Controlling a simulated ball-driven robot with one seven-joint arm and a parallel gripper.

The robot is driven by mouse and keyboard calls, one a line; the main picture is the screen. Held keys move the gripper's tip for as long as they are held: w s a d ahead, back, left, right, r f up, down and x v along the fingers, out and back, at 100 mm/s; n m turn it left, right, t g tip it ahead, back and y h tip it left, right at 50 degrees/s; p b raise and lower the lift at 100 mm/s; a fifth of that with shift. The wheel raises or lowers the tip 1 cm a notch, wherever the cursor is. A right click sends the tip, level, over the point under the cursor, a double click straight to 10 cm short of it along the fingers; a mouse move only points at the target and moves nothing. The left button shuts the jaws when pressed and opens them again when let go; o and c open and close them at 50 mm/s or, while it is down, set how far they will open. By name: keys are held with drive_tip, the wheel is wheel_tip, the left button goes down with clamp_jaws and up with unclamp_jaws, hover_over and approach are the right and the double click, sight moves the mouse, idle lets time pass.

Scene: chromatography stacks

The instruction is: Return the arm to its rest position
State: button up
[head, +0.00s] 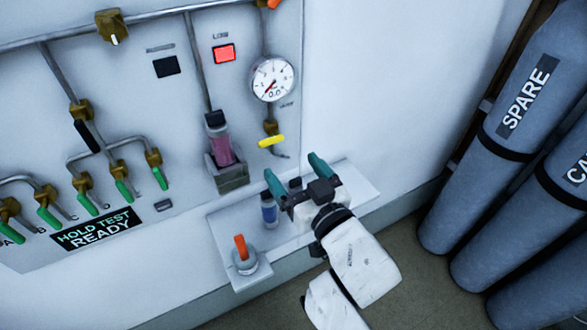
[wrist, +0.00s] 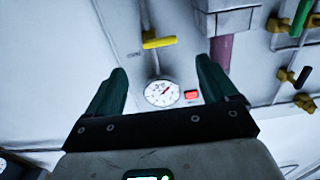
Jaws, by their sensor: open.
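My gripper (head: 296,177) is open, with its two green fingers spread apart and nothing between them. In the head view it is over the small white shelf (head: 350,181) below the panel. My white arm reaches up to it from the bottom. In the wrist view my gripper (wrist: 162,82) points at the panel, with a round gauge (wrist: 163,93) and a lit red square (wrist: 191,94) showing beyond the fingers. The fingers touch nothing that I can see.
A blue vial (head: 269,212) and an orange-handled item (head: 242,254) stand on the shelf left of my gripper. A pink column (head: 222,150) sits in a holder on the panel. A yellow lever (head: 271,141) juts out above. Grey cylinders (head: 503,125) stand at the right.

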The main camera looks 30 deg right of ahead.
drive_tip(key=s+d+f+m+g+h, duration=0.1)
drive_tip(key=s+d+f+g, duration=0.35)
drive_tip(key=f, duration=0.35)
drive_tip(key=s+d+f+g+h, duration=0.1)
drive_tip(key=s+d+f+g, duration=0.3)
drive_tip(key=f, duration=0.4)
drive_tip(key=s+f+g+y, duration=0.1)
drive_tip(key=s+f+g, duration=0.3)
drive_tip(key=s, duration=0.5)
drive_tip(key=s+a+f+g, duration=0.1)
drive_tip(key=s+f+g, duration=0.3)
drive_tip(key=s, duration=0.5)
drive_tip(key=shift+s+f+n+y, duration=0.3)
drive_tip(key=shift+f+n+y, duration=0.1)
drive_tip(key=shift+g, duration=0.25)
